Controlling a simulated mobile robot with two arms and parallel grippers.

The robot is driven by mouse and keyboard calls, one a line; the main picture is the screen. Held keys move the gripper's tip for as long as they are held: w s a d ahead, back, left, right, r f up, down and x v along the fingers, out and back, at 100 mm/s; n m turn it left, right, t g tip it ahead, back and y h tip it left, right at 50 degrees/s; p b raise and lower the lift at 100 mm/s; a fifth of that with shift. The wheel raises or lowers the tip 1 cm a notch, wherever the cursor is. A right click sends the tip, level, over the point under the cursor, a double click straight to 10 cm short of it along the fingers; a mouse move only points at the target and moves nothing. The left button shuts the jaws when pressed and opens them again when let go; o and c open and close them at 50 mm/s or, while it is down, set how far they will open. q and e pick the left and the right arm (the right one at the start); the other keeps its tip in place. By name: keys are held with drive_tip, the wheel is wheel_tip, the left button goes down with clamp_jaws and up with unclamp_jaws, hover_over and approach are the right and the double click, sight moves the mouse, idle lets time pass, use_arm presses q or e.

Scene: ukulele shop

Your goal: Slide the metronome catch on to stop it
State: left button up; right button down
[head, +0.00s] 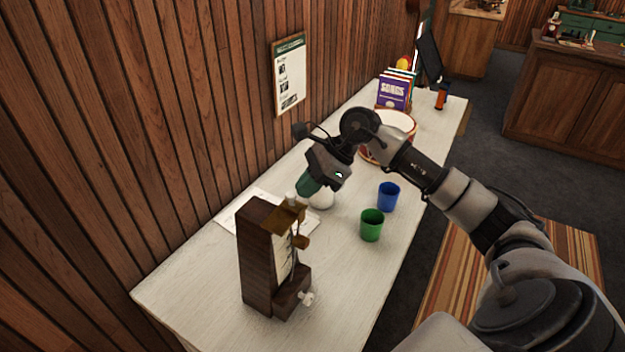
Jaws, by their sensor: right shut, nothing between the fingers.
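The metronome (258,262) is a dark brown wooden case standing upright on the near end of the white table. Its pale scale face (281,257) is turned to the right. A small brown block (301,242) shows in front of the scale, and a brown piece (291,216) sits at the top of the face. I cannot tell which small part is the catch. A pale knob (307,298) sticks out low on the right. My left gripper is not in view.
A green cup (371,226) and a blue cup (388,197) stand right of the metronome. A white rounded object (323,199) is partly hidden below the gripper. Paper (232,217) lies behind the metronome. A drum (402,122) and songbooks (393,93) stand farther back. The near tabletop (205,290) is clear.

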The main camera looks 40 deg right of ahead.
sight(296, 218)
drive_tip(key=a, duration=0.1)
drive_tip(key=s+a+b, duration=0.1)
drive_tip(key=a, duration=0.2)
drive_tip(key=shift+s+a, duration=0.2)
drive_tip(key=shift+s, duration=0.2)
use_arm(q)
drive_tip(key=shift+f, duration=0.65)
use_arm(e)
drive_tip(key=shift+d, duration=0.1)
